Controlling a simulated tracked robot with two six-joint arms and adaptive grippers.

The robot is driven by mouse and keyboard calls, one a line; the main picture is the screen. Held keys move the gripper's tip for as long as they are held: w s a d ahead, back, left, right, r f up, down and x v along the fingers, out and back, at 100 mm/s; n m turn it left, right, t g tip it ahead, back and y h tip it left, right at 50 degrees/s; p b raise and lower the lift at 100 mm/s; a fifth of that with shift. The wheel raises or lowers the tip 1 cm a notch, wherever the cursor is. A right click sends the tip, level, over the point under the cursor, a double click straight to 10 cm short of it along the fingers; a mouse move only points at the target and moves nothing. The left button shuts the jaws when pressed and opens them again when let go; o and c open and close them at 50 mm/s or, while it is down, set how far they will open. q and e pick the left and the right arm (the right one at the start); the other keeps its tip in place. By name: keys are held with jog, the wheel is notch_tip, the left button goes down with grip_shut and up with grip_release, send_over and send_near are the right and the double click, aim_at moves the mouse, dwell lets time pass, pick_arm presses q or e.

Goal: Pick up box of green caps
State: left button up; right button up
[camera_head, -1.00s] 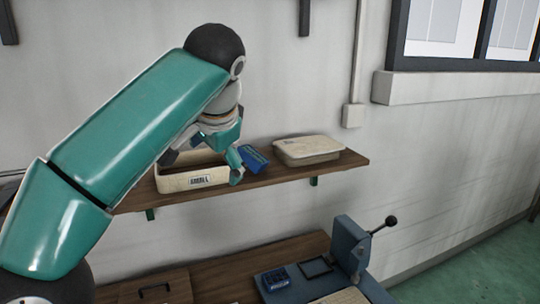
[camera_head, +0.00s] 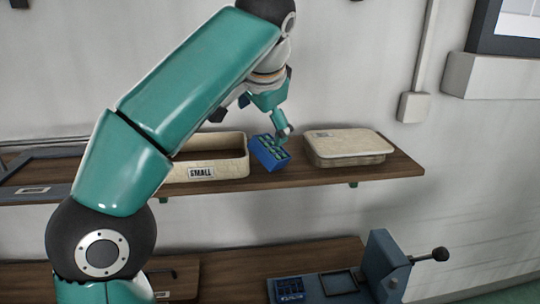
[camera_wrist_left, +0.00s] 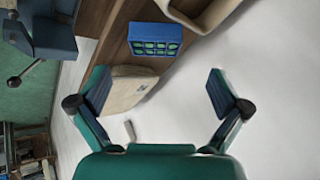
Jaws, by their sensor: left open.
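The box of green caps (camera_head: 268,153) is a small blue box with green caps in its cells. It sits on the wooden shelf between an open bin and a lidded box. It also shows in the left wrist view (camera_wrist_left: 155,39), beyond the fingers toward the top. My left gripper (camera_head: 250,124) is open and empty. It hangs just above the box, and one finger overlaps the box's top right edge; I cannot tell if it touches. In the left wrist view my gripper (camera_wrist_left: 158,90) has its fingers spread wide. My right gripper is in neither view.
The open cream bin labelled SMALL (camera_head: 232,168) stands left of the box, the lidded cream box (camera_head: 348,157) right of it. The wooden shelf (camera_head: 390,172) is bare at its right end. Below stand a blue-grey press (camera_head: 388,265) and another small blue tray (camera_head: 289,290).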

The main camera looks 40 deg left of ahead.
aim_at(269, 149)
pick_arm(q)
jog(key=w+f, duration=0.1)
jog(key=f, duration=0.1)
jog(key=w+a+f, duration=0.1)
jog(key=w, duration=0.1)
jog(key=w+a+f+b, duration=0.1)
jog(key=f, duration=0.1)
jog(key=shift+w+f, duration=0.2)
jog(key=shift+f, duration=0.15)
jog(key=shift+s+a+f, duration=0.15)
jog(key=shift+a+f, duration=0.2)
jog(key=shift+w+d+x, duration=0.1)
jog(key=shift+w+x, duration=0.1)
jog(key=shift+x, duration=1.2)
jog(key=shift+w+d+x, duration=0.1)
jog(key=shift+w+x, duration=0.1)
jog(key=shift+x, duration=1.25)
jog(key=shift+r, duration=0.1)
jog(key=c, duration=1.1)
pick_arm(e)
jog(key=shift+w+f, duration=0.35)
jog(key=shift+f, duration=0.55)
